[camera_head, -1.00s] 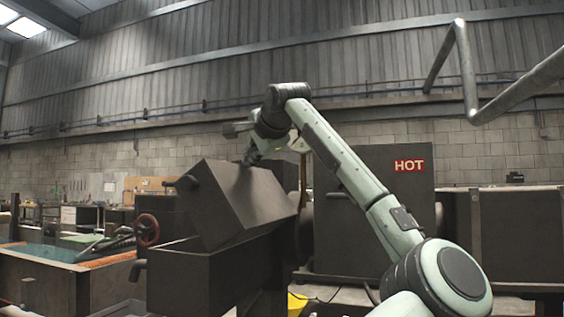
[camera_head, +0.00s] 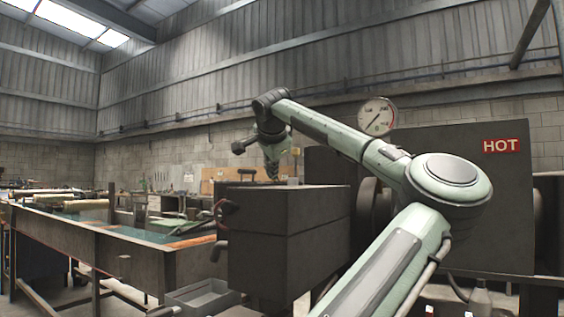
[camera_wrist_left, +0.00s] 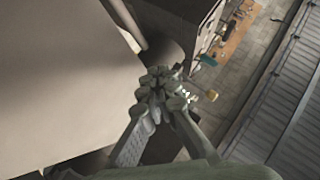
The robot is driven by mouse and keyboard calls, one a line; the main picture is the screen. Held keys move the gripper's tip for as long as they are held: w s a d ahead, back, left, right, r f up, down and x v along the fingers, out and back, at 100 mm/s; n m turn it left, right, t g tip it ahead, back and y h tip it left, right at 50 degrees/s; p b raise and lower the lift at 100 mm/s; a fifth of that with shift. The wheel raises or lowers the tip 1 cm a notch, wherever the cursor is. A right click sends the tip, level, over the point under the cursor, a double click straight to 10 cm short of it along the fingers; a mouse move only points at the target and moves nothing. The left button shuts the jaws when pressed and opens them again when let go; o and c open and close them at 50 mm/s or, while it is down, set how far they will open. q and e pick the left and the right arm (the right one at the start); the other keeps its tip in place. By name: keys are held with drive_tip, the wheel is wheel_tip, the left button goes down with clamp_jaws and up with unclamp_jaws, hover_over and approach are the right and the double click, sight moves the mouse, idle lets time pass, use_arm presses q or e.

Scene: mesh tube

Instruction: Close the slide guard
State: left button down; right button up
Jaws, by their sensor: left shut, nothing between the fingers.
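The slide guard (camera_head: 318,212) is the dark metal cover on a dark box (camera_head: 290,262) in the middle of the head view. It lies level, with a thin straight seam between it and the box. My left gripper (camera_head: 272,178) points down at the guard's far top edge; whether it touches cannot be told. In the left wrist view the gripper (camera_wrist_left: 163,78) is shut and empty, beside the edge of a large plain surface that looks like the guard (camera_wrist_left: 65,75). My right gripper is not in view.
A dark machine housing with a HOT sign (camera_head: 501,146) and a round gauge (camera_head: 376,116) stands behind and right. A long tank (camera_head: 80,235) stands at left. A grey open tray (camera_head: 203,297) is low in front. My arm crosses the right side.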

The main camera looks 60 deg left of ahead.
use_arm(q)
drive_tip(key=shift+s+a+f, duration=0.25)
drive_tip(key=shift+a+f, duration=0.25)
drive_tip(key=shift+f, duration=0.3)
drive_tip(key=shift+s+a+f, duration=0.1)
drive_tip(key=shift+a+f, duration=0.05)
drive_tip(key=shift+f, duration=0.05)
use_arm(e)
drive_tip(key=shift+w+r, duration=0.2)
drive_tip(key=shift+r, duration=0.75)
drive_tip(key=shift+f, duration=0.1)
